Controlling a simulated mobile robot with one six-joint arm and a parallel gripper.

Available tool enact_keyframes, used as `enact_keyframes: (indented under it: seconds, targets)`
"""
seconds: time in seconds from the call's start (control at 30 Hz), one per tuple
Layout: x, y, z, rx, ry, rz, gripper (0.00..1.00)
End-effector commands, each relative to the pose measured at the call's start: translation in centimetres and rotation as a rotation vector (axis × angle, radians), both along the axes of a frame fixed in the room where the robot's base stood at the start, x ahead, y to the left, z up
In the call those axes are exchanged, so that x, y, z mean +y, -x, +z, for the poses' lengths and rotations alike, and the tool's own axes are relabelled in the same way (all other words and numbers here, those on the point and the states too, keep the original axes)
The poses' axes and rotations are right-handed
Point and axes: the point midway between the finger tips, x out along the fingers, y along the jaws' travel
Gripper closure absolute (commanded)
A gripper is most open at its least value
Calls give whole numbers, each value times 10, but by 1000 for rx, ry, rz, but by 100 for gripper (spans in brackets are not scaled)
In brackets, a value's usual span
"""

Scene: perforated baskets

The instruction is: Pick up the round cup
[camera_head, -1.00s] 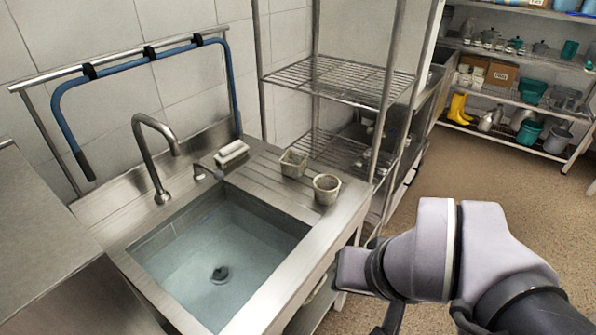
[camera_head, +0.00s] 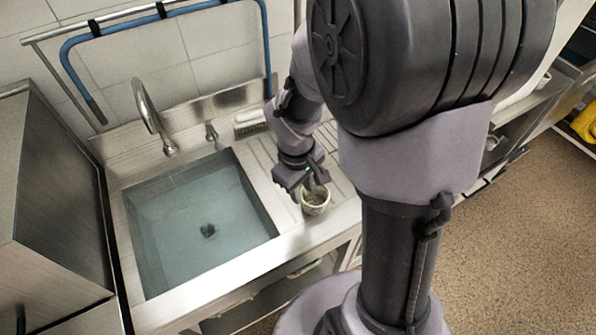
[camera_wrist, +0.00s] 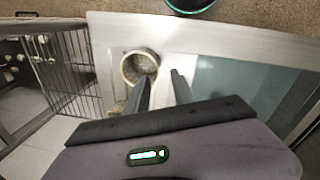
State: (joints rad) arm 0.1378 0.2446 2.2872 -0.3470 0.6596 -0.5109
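The round cup (camera_head: 315,203) is a small pale beige perforated cup, standing upright on the drainboard right of the sink basin. In the wrist view the round cup (camera_wrist: 139,66) shows from above, left of the fingers. My gripper (camera_head: 314,182) is low over the cup's far edge in the head view. In the wrist view my gripper (camera_wrist: 161,80) is open, with nothing between its fingers; the left finger overlaps the cup's lower right rim. I cannot tell whether it touches the cup. The square cup is hidden behind my arm in the head view.
The sink basin (camera_head: 206,231) with a tall faucet (camera_head: 152,117) lies left of the cup. A brush (camera_head: 250,121) lies at the drainboard's back. A wire rack (camera_wrist: 66,72) stands beside the counter. The counter's front edge is close to the cup.

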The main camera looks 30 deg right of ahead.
Motion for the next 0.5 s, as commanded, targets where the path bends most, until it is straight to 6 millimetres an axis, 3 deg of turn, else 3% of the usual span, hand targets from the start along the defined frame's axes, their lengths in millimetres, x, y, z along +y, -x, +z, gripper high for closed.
enact_keyframes:
  seconds: [0.03, 0.1, 0.33, 0.5]
  targets:
    - [-1, 0, -19, 3, 0, -1, 71]
    - [-3, -1, -32, 1, -1, -1, 71]
    - [-6, -2, -53, -1, 0, -3, 71]
    - [-12, -2, -89, 1, -1, -3, 71]
